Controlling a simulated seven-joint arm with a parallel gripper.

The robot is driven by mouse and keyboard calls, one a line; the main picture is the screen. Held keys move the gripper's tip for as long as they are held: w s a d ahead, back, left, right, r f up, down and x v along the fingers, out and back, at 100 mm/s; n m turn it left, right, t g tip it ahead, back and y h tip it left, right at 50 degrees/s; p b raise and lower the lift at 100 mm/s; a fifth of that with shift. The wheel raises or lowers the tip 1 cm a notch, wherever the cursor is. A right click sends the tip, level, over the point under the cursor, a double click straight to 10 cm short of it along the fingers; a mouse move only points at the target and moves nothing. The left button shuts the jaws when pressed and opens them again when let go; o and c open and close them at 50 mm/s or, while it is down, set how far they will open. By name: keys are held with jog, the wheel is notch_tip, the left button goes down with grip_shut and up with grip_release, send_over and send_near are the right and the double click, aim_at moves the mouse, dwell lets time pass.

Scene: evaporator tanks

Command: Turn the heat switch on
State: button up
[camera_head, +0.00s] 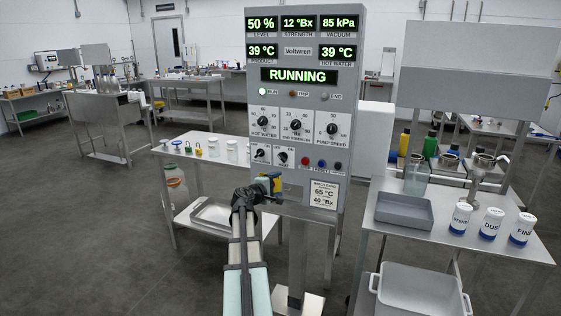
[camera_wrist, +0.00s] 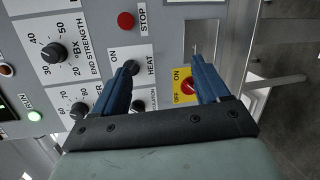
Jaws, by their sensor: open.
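The heat switch is a small black knob (camera_wrist: 131,68) on the grey control panel, with ON and HEAT labels beside it. In the head view the heat switch (camera_head: 283,157) sits low on the panel, in the middle row of small knobs. Its exact setting is too small to tell. My gripper (camera_wrist: 162,62) is open and empty in front of the panel. In the wrist view its left finger overlaps the heat knob; contact cannot be told. The head view shows my gripper (camera_head: 267,181) just below the heat switch.
A red rotary switch (camera_wrist: 188,87) on a yellow plate lies by my right finger. A red STOP button (camera_wrist: 126,20) is close too. The panel display reads RUNNING (camera_head: 299,76). A side table with a grey tray (camera_head: 404,211) and white jars (camera_head: 491,224) stands right.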

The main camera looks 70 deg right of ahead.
aim_at(281, 159)
jog(key=shift+w+d+r+n+t+h, duration=0.6)
jog(key=shift+w+r+n+t+h, duration=1.1)
jog(key=shift+n, duration=3)
jog(key=shift+y, duration=0.5)
jog(key=d, duration=1.3)
jog(key=shift+w+d+r, duration=0.15)
jog(key=shift+w+d, duration=0.25)
jog(key=c, duration=1.1)
